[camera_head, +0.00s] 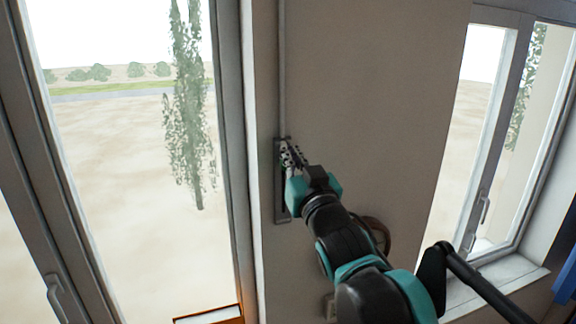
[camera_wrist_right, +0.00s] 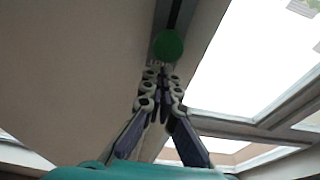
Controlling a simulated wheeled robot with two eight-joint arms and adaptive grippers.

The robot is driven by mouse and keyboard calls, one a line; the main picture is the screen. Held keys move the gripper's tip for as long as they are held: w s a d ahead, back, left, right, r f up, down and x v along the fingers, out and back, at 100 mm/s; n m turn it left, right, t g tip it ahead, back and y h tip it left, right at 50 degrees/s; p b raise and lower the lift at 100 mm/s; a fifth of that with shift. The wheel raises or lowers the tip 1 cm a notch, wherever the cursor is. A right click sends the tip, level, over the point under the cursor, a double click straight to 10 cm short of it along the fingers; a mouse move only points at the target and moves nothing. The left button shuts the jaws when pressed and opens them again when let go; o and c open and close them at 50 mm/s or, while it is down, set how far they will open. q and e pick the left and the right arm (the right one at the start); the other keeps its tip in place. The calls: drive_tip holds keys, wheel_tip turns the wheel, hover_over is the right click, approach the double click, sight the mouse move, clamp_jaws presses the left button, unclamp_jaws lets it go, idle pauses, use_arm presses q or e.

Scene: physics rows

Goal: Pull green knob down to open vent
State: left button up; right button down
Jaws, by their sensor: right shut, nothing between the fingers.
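The green knob (camera_wrist_right: 168,45) is round and shows in the right wrist view, just beyond my fingertips, in line with a dark vertical track. In the head view the knob is hidden behind my right gripper (camera_head: 290,155). My right gripper also shows in the right wrist view (camera_wrist_right: 162,85); its fingers are together with nothing between them. Its tips are close below the knob in that picture; I cannot tell whether they touch it. The dark mounting plate (camera_head: 282,212) of the vent control is on the wall, with a rod (camera_head: 282,70) running up from it. The vent itself is not identifiable. My left gripper is not in view.
A large window (camera_head: 130,150) stands left of the wall strip, with a handle (camera_head: 62,298) on its frame. Another window (camera_head: 500,130) is at the right. A round brown object (camera_head: 377,232) is on the wall partly behind my right arm.

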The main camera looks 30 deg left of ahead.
drive_tip(key=shift+f, duration=0.15)
drive_tip(key=shift+f+b, duration=3.5)
drive_tip(key=shift+f, duration=1.8)
drive_tip(key=s+d+p, duration=0.1)
drive_tip(key=s+d, duration=0.5)
drive_tip(key=d, duration=0.1)
drive_tip(key=shift+p, duration=0.3)
drive_tip(key=shift+w+f, duration=0.1)
